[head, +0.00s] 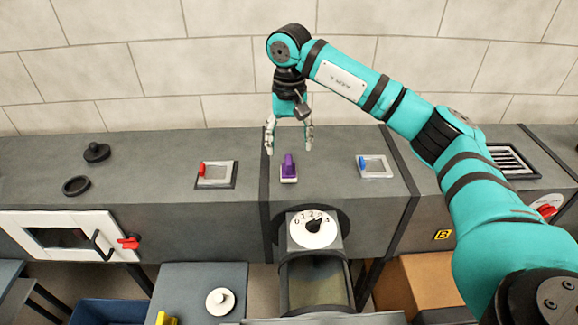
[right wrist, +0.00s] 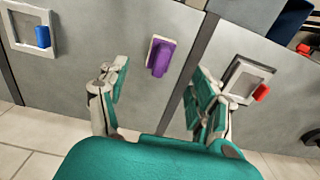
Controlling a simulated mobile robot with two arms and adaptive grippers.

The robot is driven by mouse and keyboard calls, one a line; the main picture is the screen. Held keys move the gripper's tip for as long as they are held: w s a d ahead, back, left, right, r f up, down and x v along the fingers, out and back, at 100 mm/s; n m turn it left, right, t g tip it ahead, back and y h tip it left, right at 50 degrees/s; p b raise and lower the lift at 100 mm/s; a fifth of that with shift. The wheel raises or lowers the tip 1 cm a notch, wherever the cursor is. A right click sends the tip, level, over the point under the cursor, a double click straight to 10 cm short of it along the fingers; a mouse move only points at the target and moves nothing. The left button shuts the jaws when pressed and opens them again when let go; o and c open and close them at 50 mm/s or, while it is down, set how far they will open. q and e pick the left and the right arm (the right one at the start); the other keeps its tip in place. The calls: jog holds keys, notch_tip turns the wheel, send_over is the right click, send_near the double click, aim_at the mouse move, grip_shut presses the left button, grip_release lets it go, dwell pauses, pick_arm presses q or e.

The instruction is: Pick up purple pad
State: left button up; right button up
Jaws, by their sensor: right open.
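The purple pad (head: 288,167) stands on the grey duct top in the middle of the head view, a purple grip on a pale base. It also shows in the right wrist view (right wrist: 160,57), beyond the fingertips and between them. My right gripper (head: 289,146) is open and empty, above and slightly behind the pad, fingers pointing down. In the right wrist view its two fingers (right wrist: 158,85) are spread wide, with the pad apart from both. My left gripper is not in view.
A framed hatch with a red handle (head: 215,173) lies left of the pad and one with a blue handle (head: 375,166) lies right. A black ring (head: 76,185) and black knob (head: 96,152) sit farther left. A dial (head: 313,229) is in front. The duct top around the pad is clear.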

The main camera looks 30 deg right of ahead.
aim_at(289, 159)
notch_tip(289, 159, down, 3)
jog(key=shift+f+p, duration=0.2)
jog(key=shift+p, duration=0.2)
notch_tip(289, 159, down, 4)
jog(key=shift+w+f+p, duration=0.15)
jog(key=shift+f+p, duration=0.05)
jog(key=shift+p, duration=0.85)
jog(key=shift+f, duration=0.25)
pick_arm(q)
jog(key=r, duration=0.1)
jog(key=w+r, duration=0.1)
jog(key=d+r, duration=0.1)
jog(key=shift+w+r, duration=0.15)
pick_arm(e)
jog(key=shift+c, duration=0.8)
jog(key=c, duration=1.1)
